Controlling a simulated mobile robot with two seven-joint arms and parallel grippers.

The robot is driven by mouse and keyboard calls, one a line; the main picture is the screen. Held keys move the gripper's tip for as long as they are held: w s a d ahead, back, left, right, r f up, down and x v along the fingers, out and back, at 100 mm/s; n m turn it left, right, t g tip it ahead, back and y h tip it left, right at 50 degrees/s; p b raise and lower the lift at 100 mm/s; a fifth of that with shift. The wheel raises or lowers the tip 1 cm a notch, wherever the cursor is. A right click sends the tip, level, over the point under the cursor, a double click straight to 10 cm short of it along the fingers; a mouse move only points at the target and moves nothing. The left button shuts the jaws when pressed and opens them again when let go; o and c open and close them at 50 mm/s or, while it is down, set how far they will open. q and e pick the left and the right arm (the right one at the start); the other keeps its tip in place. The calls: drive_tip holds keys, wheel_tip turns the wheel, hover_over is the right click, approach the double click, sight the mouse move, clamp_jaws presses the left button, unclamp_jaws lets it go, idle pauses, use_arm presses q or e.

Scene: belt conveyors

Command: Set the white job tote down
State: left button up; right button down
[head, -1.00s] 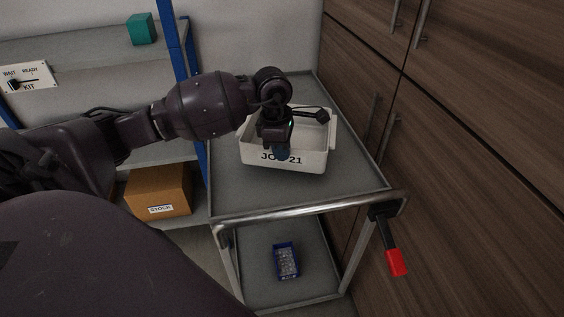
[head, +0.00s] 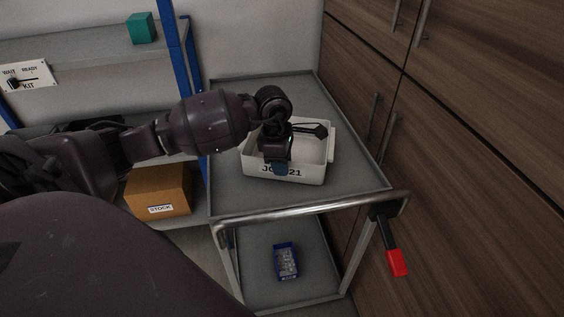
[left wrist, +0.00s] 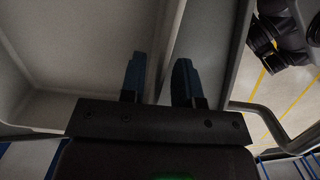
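The white job tote (head: 312,175), marked "JOB 21" with the label partly covered, is over the top deck of the grey trolley (head: 240,198). I cannot tell whether its base touches the deck. My left gripper (head: 280,168) is at the tote's near wall, pointing down. The tote looks level and empty where I can see inside. My right gripper is not in view.
The trolley has a metal push handle (head: 315,209) and a red-tipped lever (head: 397,262). A blue bin (head: 286,262) sits on its lower deck. Wooden cabinets (head: 480,150) flank the right. A shelf at left holds a cardboard stock box (head: 158,190) and a teal box (head: 141,28).

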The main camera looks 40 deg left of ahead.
use_arm(q)
drive_tip(key=shift+r, duration=0.15)
wheel_tip(320, 180, up, 12)
drive_tip(key=a, duration=0.1)
drive_tip(key=shift+s+a+p, duration=0.15)
drive_tip(key=shift+s+p, duration=0.15)
drive_tip(key=shift+s, duration=0.05)
idle(0.7)
